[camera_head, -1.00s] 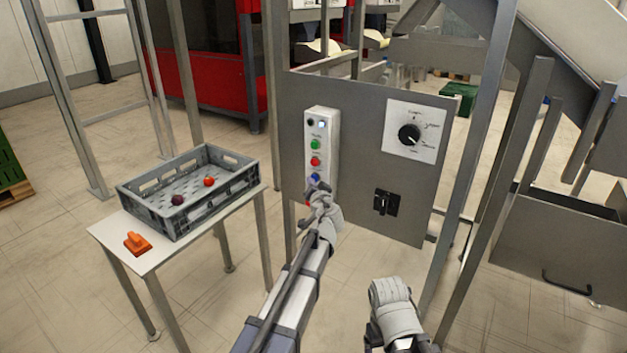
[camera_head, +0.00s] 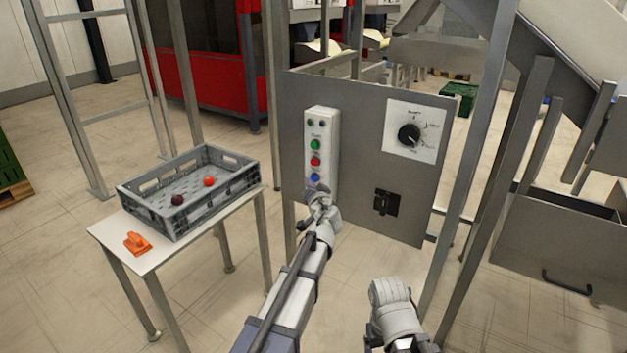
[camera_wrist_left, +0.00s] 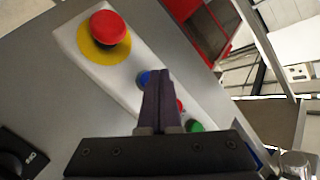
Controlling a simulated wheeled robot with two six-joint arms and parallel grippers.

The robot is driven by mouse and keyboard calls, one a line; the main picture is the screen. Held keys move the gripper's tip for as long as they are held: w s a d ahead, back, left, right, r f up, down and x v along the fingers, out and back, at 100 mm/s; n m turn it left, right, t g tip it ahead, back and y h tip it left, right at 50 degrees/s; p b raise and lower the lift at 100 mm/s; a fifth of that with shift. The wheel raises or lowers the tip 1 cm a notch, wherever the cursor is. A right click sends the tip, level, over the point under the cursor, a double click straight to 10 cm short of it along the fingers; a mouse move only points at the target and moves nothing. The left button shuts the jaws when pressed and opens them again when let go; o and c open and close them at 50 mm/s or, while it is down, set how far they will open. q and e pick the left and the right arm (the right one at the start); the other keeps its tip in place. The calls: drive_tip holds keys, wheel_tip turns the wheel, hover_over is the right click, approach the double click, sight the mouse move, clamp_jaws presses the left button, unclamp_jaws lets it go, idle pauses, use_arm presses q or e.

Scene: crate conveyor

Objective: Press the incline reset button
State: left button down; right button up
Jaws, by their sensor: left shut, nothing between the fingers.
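A white button box (camera_head: 334,150) stands on the grey panel, with a green button (camera_head: 314,144), a red button (camera_head: 315,161) and a blue button (camera_head: 315,177) in a column. The labels are too small to read, so I cannot tell which one is named incline reset. My left gripper (camera_head: 317,191) is shut and empty just below the blue button. In the left wrist view its fingertips (camera_wrist_left: 160,75) overlap the edge of the blue button (camera_wrist_left: 144,78); I cannot tell whether they touch. A red mushroom button (camera_wrist_left: 108,24) on a yellow disc sits beside them. My right gripper's fingers do not show.
The panel also carries a black rotary dial (camera_head: 409,135) and a black switch (camera_head: 386,202). A grey crate (camera_head: 215,205) with two round fruits stands on a white table (camera_head: 165,253) at left, beside an orange object (camera_head: 137,243). Metal posts (camera_head: 478,150) rise right of the panel.

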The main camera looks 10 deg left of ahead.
use_arm(q)
drive_tip(key=shift+s+a, duration=0.1)
drive_tip(key=shift+s, duration=0.15)
drive_tip(key=s, duration=0.1)
drive_tip(key=s+a, duration=0.1)
drive_tip(key=s, duration=0.2)
drive_tip(key=shift+s+a, duration=0.3)
drive_tip(key=shift+a, duration=0.05)
idle(0.7)
drive_tip(key=s+d+f+m+g+h, duration=0.15)
drive_tip(key=s+d+f+g, duration=0.4)
drive_tip(key=s, duration=0.65)
drive_tip(key=s+d+f+g+h+p, duration=0.15)
drive_tip(key=s+d+f+g, duration=0.4)
drive_tip(key=s, duration=0.55)
drive_tip(key=s+d+f+g+h+b, duration=0.1)
drive_tip(key=s+d+f+g+h, duration=0.3)
drive_tip(key=s+f, duration=0.55)
wheel_tip(320, 180, up, 32)
drive_tip(key=s+d+y+p, duration=0.1)
drive_tip(key=p, duration=2.9)
drive_tip(key=shift+s+d+r, duration=0.15)
drive_tip(key=shift+s+d, duration=0.05)
drive_tip(key=shift+s, duration=0.05)
